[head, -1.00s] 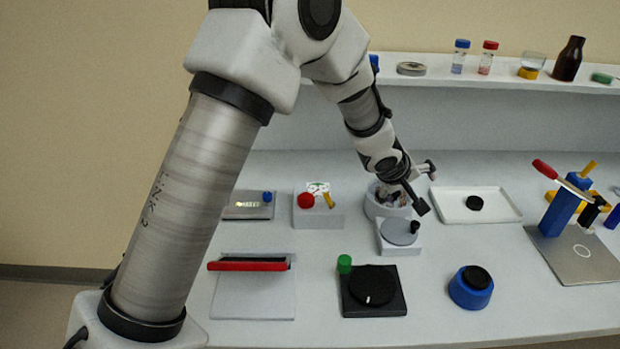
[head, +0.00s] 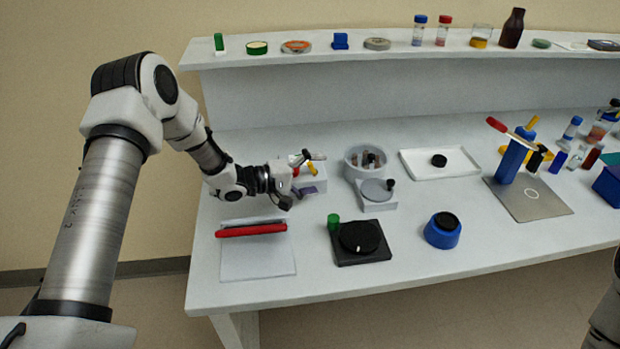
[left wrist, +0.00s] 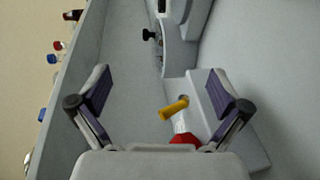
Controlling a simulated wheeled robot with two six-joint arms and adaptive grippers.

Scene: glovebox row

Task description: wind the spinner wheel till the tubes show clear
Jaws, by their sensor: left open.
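The spinner (head: 352,171) is a round grey bowl with several dark and brownish tubes (head: 371,158) standing in it. Its wheel (head: 374,191) is a flat grey disc with a black knob (head: 390,184) on a block at the bowl's front. My right gripper is out of view.
The white box (left wrist: 215,118) has a yellow lever (left wrist: 174,107) and a red button. A black turntable (head: 361,238), a blue round pot (head: 442,232) and a red-edged pad (head: 257,262) stand in front. A white tray (head: 440,163) lies right of the spinner.

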